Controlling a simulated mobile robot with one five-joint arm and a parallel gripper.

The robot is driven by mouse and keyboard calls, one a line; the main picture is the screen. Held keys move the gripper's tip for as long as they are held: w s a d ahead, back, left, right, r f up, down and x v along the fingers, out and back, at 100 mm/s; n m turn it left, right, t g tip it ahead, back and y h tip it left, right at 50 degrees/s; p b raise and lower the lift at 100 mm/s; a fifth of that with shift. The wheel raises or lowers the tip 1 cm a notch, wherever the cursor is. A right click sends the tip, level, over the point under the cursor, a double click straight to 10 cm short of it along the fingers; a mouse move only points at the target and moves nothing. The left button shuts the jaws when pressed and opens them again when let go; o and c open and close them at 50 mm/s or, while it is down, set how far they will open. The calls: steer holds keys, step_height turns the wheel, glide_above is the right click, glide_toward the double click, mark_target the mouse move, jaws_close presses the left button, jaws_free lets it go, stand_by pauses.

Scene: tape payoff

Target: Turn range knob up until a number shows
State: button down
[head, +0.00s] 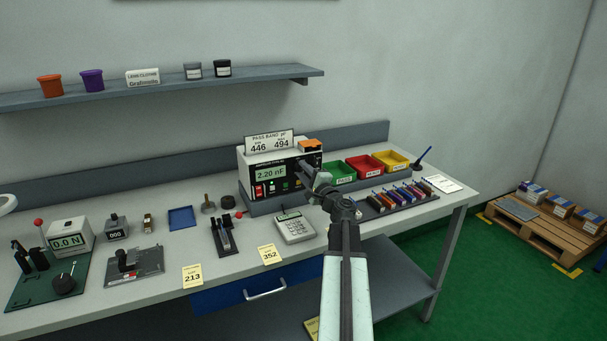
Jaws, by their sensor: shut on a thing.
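The meter (250,180) stands near the back of the bench, a white case with a black front panel. Its display (270,172) reads "2.20 nF". Coloured buttons sit below the display. My gripper (304,171) is at the right side of the front panel, shut on what appears to be the range knob, which its jaws hide. A card on top of the meter (268,143) reads "PASS BAND", with 446 and 494. An orange item (310,146) lies on top of the meter at the right.
Green (340,172), red (364,167) and yellow (391,160) bins stand right of the meter. A rack of coloured parts (398,197) lies in front of them. A force gauge (68,237) stands far left.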

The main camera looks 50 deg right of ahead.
steer(key=shift+m, duration=1)
steer(key=c, duration=1.1)
jaws_free()
steer(key=b+v, duration=0.1)
steer(key=v, duration=0.6)
steer(key=shift+s+a+f, duration=0.1)
steer(key=shift+s+a, duration=0.15)
steer(key=shift+s, duration=0.05)
